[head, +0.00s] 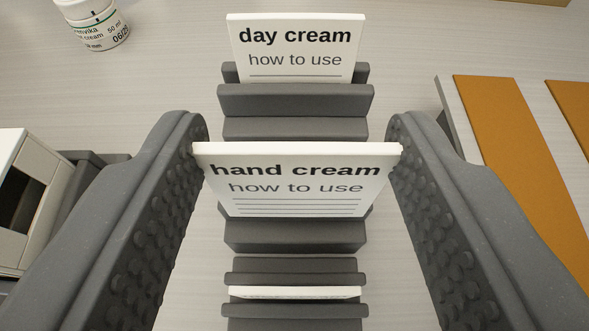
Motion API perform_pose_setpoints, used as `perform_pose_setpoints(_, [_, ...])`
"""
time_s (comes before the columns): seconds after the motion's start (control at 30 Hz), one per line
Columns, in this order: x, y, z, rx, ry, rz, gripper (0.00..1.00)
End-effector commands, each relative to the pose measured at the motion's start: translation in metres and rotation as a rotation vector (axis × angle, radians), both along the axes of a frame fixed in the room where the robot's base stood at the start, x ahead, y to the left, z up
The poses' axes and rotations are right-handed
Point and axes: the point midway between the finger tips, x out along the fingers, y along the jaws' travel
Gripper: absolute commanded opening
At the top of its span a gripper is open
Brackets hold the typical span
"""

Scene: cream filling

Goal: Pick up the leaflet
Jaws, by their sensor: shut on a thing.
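A white leaflet (296,178) reading "hand cream how to use" stands upright in the middle of the head view. My gripper (297,150) is shut on it, with one studded dark finger at each side edge. The leaflet's lower edge is at a dark grey slotted holder (295,235); I cannot tell whether it is still in the slot or just above it. A second white leaflet (295,48) reading "day cream how to use" stands in a holder behind it. A third leaflet (295,292) shows only its top edge in a nearer holder.
A white jar (92,24) stands at the top left. A white box-like thing with a dark opening (30,195) is at the left edge. Orange-brown panels (515,150) lie at the right. The pale table (160,75) is bare around the far holder.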

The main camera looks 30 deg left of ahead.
Motion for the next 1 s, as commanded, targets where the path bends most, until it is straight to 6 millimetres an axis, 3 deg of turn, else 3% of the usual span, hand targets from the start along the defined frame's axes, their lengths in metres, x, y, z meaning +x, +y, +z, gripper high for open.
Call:
perform_pose_setpoints(0.4, [-0.079,-0.055,0.008,0.000,0.004,-0.004,0.29])
perform_pose_setpoints(0.53, [-0.096,-0.067,0.009,0.004,-0.003,-0.005,0.29])
perform_pose_setpoints(1.0, [-0.111,-0.077,0.010,0.005,-0.001,-0.002,0.29])
